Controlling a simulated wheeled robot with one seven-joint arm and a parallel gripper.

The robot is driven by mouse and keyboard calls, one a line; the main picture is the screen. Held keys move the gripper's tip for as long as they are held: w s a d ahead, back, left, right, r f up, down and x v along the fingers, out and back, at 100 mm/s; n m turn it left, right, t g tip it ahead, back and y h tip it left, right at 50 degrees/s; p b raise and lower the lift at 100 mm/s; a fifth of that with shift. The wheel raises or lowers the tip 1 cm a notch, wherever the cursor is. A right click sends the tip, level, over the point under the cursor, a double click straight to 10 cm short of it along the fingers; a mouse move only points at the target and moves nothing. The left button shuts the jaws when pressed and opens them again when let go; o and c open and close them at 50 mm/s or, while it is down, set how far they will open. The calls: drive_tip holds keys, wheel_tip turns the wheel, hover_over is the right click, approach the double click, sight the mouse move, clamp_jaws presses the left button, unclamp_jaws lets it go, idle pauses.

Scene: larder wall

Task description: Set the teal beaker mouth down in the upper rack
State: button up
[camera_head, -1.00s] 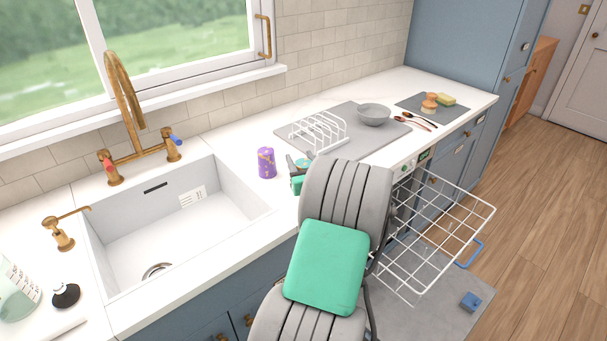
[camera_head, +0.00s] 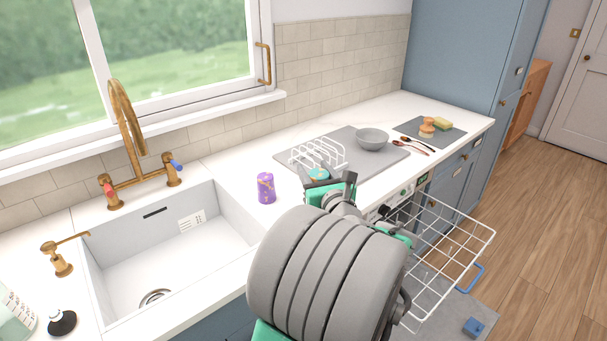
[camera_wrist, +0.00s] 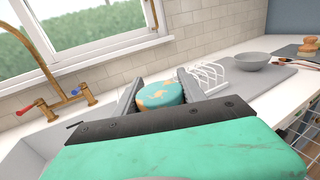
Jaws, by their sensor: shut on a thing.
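The teal beaker (camera_wrist: 160,95), patterned with orange patches, sits between the two grey fingers of my gripper (camera_wrist: 158,100) in the wrist view. A small part of the beaker (camera_head: 318,174) shows in the head view, above the counter edge between the sink and the dish mat. My gripper (camera_head: 326,180) is shut on it. I cannot tell which way its mouth points. The upper rack (camera_head: 462,214) is a white wire basket pulled out of the dishwasher at the right. My arm hides its near left part.
A purple cup (camera_head: 266,188) stands on the counter by the sink (camera_head: 232,240). A white dish stand (camera_head: 305,150) and a grey bowl (camera_head: 372,139) are on the grey mat (camera_head: 345,170). Utensils, a brush and a sponge (camera_head: 442,124) lie farther right.

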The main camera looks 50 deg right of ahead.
sight(322, 176)
drive_tip(key=s, duration=0.1)
drive_tip(key=s+a+r, duration=0.2)
drive_tip(key=shift+s+r, duration=0.25)
drive_tip(key=shift+s, duration=0.1)
wheel_tip(322, 176, up, 8)
drive_tip(key=p, duration=1)
drive_tip(key=shift+s+a, duration=0.1)
drive_tip(key=shift+f+b, duration=0.25)
drive_tip(key=shift+b, duration=0.05)
